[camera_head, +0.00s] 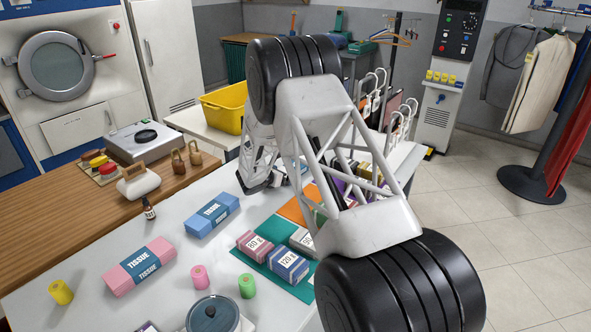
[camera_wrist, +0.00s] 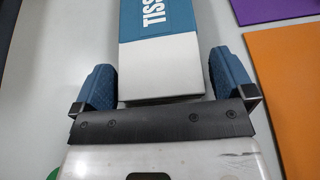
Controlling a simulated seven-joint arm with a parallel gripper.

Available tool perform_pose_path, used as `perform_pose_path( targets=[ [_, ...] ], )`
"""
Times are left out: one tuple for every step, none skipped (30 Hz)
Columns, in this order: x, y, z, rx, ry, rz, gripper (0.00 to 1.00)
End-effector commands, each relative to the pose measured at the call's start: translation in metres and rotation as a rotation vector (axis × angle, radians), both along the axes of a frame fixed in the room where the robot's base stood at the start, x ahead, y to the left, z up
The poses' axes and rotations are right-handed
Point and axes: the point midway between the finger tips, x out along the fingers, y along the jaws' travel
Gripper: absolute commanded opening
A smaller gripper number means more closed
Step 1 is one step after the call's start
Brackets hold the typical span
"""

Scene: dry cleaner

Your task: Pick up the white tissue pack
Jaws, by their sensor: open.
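The white tissue pack (camera_wrist: 165,78) shows in the wrist view at top centre. It is a white box with a blue band lettered "TISS", cut off by the top edge. My gripper (camera_wrist: 163,62) is open. Its two blue fingers stand left and right of the pack's near end, with a small gap on each side. In the head view I cannot make out this pack; my arm covers the middle of the counter.
A blue tissue pack (camera_head: 212,215) and a pink one (camera_head: 140,265) lie on the white counter (camera_head: 80,309). Orange (camera_wrist: 291,75) and purple (camera_wrist: 264,9) sheets lie right of my gripper. Stacked boxes (camera_head: 287,264) lie on a green mat (camera_head: 306,289). Spools and a pot (camera_head: 212,316) stand in front.

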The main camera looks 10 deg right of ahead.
Motion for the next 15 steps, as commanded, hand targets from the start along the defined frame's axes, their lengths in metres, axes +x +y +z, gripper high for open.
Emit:
perform_pose_path(
  targets=[
    [0.0019, -0.0027, -0.0015, 0.0, 0.0, -0.001, 1.0],
    [0.0027, -0.0037, -0.002, 0.0, 0.0, -0.001, 1.0],
    [0.0034, -0.0045, -0.0026, 0.0, 0.0, -0.001, 1.0],
    [0.0036, -0.0049, -0.0028, 0.0, 0.001, -0.001, 1.0],
    [0.0039, -0.0051, -0.003, 0.0, 0.001, -0.001, 1.0],
    [0.0039, -0.0051, -0.003, 0.0, 0.001, -0.001, 1.0],
    [0.0039, -0.0049, -0.0029, 0.001, 0.001, 0.0, 1.0],
    [0.0038, -0.0048, -0.0029, 0.001, 0.001, 0.0, 1.0],
    [0.0038, -0.0048, -0.0029, 0.001, 0.001, 0.0, 1.0],
    [0.0038, -0.0048, -0.0028, 0.001, 0.001, 0.0, 1.0],
    [0.0038, -0.0048, -0.0028, 0.001, 0.001, 0.0, 1.0],
    [0.0038, -0.0048, -0.0028, 0.001, 0.001, 0.0, 1.0],
    [0.0037, -0.0047, -0.0029, 0.001, 0.001, 0.0, 1.0],
    [0.0037, -0.0047, -0.0029, 0.001, 0.001, 0.0, 1.0],
    [0.0038, -0.0046, -0.0029, 0.001, 0.001, 0.0, 1.0]
  ],
)
